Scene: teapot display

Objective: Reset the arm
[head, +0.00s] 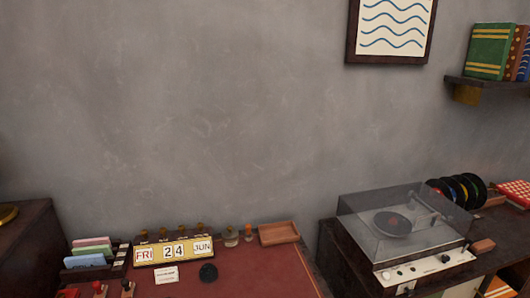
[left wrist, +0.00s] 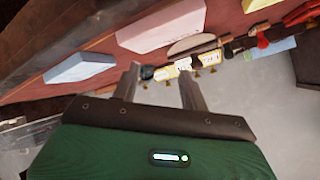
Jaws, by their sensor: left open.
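My left gripper (left wrist: 160,74) shows in the left wrist view, with its two grey fingers spread apart. The space between the fingers is empty and I see nothing held. Its green and dark housing fills the lower middle of that view. The red-topped desk (left wrist: 118,65) appears beyond the fingers, in a tilted, apparently upside-down view. Neither gripper shows in the head view, and my right gripper is in no frame.
A record player (head: 400,225) stands at right. In the wrist view lie a pink block (left wrist: 160,27) and a pale blue block (left wrist: 79,68).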

